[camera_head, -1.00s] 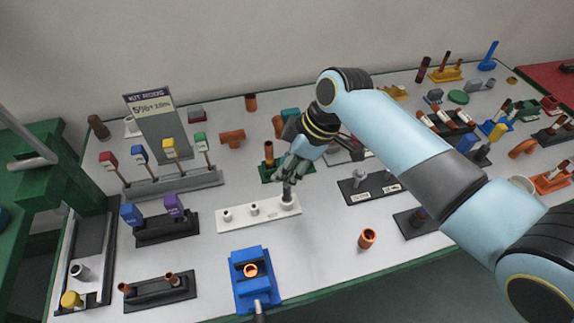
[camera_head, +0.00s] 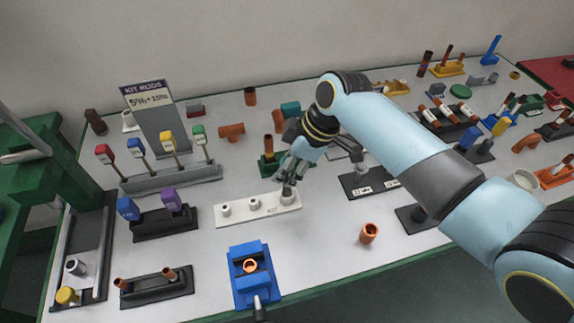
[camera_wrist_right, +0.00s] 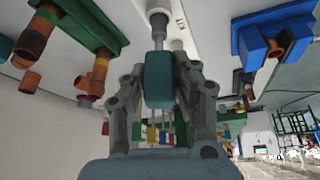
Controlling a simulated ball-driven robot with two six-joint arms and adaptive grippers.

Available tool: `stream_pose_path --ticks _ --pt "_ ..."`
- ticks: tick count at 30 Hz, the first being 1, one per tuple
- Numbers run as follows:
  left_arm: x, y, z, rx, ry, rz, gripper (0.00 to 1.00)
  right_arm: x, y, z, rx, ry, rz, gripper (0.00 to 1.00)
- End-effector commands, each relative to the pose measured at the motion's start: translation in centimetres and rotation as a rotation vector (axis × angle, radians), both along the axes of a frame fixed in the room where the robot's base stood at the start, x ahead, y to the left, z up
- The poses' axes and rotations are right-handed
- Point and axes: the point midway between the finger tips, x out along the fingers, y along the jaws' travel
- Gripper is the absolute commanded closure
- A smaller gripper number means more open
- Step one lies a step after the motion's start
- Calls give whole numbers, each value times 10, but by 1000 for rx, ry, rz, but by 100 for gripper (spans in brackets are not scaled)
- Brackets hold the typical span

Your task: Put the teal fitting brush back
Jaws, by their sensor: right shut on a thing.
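My right gripper (camera_head: 287,181) is over the right end of a white rack (camera_head: 236,213). It is shut on the teal handle of the fitting brush (camera_wrist_right: 158,80), which sits between both fingers in the right wrist view. A thin metal shaft (camera_wrist_right: 158,40) runs from the handle to a grey collar at the rack. In the head view the fingers largely hide the brush, and I cannot tell how deep its end sits. My left gripper is not in view.
A blue vise (camera_head: 253,275) with an orange ring stands in front of the rack. A green stand (camera_head: 267,165) with a copper tube is close behind the gripper. A black labelled rack (camera_head: 360,186) is to the right.

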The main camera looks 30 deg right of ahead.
Motion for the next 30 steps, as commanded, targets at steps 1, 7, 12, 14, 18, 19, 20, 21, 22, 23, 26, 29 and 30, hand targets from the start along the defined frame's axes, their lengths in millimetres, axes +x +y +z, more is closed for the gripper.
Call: stream_pose_path --ticks 1,7,12,14,18,19,20,21,22,23,26,29,30 --pt "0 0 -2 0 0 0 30 0 0 -2 0 0 0 100" --pt "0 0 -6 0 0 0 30 0 0 -8 0 0 0 100" --pt "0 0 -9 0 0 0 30 0 0 -13 0 0 0 100" --pt "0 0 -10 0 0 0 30 0 0 -15 0 0 0 100" --pt "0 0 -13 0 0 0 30 0 0 -19 0 0 0 100" --pt "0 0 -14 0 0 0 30 0 0 -20 0 0 0 100" --pt "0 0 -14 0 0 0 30 0 0 -21 0 0 0 100" --pt "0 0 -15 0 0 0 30 0 0 -22 0 0 0 100" --pt "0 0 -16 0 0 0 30 0 0 -23 0 0 0 100" --pt "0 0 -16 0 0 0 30 0 0 -24 1 -1 0 100" --pt "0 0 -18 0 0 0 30 0 0 -27 1 -1 0 100" --pt "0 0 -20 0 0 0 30 0 0 -30 1 -1 0 100" --pt "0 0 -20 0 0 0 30 0 0 -30 1 -1 0 100"
